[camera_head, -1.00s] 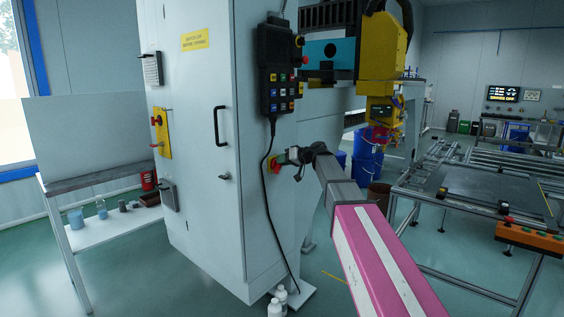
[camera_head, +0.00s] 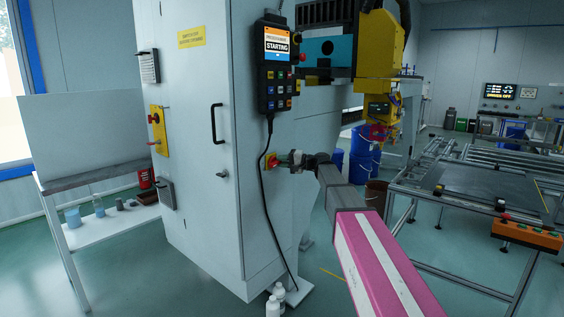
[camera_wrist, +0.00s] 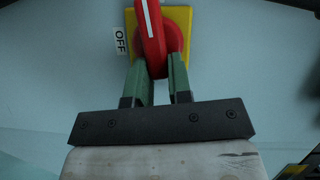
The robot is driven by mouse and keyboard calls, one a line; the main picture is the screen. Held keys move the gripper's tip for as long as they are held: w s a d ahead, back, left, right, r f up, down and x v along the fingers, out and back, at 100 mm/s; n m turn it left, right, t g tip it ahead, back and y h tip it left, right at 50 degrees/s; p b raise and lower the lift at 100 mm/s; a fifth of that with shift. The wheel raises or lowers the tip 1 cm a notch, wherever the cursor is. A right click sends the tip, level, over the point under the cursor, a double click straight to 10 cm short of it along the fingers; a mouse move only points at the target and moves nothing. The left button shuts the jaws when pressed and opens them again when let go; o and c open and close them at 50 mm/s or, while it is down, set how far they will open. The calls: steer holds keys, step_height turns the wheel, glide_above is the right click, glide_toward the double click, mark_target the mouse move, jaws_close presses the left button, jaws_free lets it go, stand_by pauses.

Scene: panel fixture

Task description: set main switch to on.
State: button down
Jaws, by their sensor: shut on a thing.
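The main switch is a red rotary handle (camera_wrist: 151,28) with a white line, on a yellow plate (camera_wrist: 183,48) fixed to the grey cabinet. An OFF label (camera_wrist: 120,40) is left of the plate in the wrist view. An ON label is not visible.
A control pendant (camera_head: 275,65) hangs above the switch, its screen lit with STARTING. Its black cable (camera_head: 263,200) hangs just left of the switch. A conveyor table (camera_head: 455,187) is on the right.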

steer(key=shift+f+m+y, duration=0.2)
steer(key=shift+m+y, duration=0.1)
steer(key=shift+m, duration=0.4)
steer(key=c, duration=1)
jaws_free()
steer(key=shift+c, duration=0.2)
steer(key=v, duration=1)
steer(key=shift+d, duration=0.35)
steer(key=shift+f, duration=0.1)
